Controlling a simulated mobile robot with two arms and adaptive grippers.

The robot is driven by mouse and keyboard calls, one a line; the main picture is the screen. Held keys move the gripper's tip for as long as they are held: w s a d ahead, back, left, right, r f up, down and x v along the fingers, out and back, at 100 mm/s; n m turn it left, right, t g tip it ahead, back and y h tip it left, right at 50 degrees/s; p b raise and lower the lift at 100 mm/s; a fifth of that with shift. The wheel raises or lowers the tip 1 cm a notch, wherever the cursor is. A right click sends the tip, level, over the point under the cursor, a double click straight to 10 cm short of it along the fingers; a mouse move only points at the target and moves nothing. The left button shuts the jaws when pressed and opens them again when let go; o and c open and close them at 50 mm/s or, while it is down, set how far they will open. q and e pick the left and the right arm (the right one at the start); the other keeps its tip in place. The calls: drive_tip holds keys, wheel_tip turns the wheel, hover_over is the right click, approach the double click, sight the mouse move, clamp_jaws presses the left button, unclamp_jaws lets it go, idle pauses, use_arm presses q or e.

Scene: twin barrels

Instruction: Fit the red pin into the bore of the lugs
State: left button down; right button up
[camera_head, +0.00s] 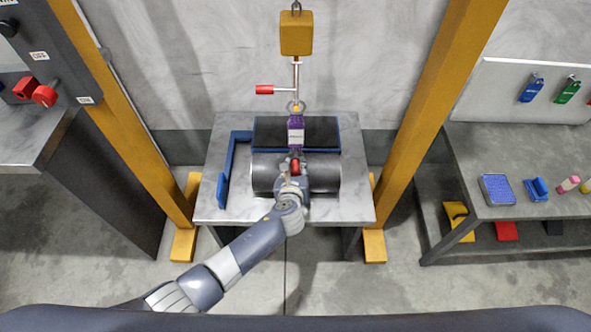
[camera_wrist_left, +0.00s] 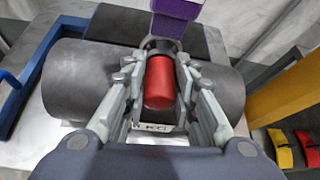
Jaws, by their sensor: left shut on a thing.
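The red pin (camera_wrist_left: 160,84) is held between the fingers of my left gripper (camera_wrist_left: 160,110) in the left wrist view; it also shows in the head view (camera_head: 295,167). My left gripper (camera_head: 293,172) is over the near dark grey barrel (camera_head: 323,173) on the table. A purple block with a white label (camera_head: 296,130) hangs from the hoist just beyond the pin; its lower end shows in the left wrist view (camera_wrist_left: 177,12). The pin's far end meets a dark ring (camera_wrist_left: 160,45); how far it is in, I cannot tell. My right gripper is not in view.
A blue frame (camera_head: 233,160) lies along the table's (camera_head: 208,205) left side. Yellow posts (camera_head: 427,110) flank the table. A right-hand bench (camera_head: 470,160) holds small items.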

use_arm(q)
drive_tip(key=shift+w+r, duration=0.1)
drive_tip(key=c, duration=1.3)
unclamp_jaws()
drive_tip(key=shift+c, duration=0.2)
drive_tip(key=shift+o, duration=0.6)
drive_tip(key=shift+w, duration=0.1)
drive_tip(key=v, duration=1.2)
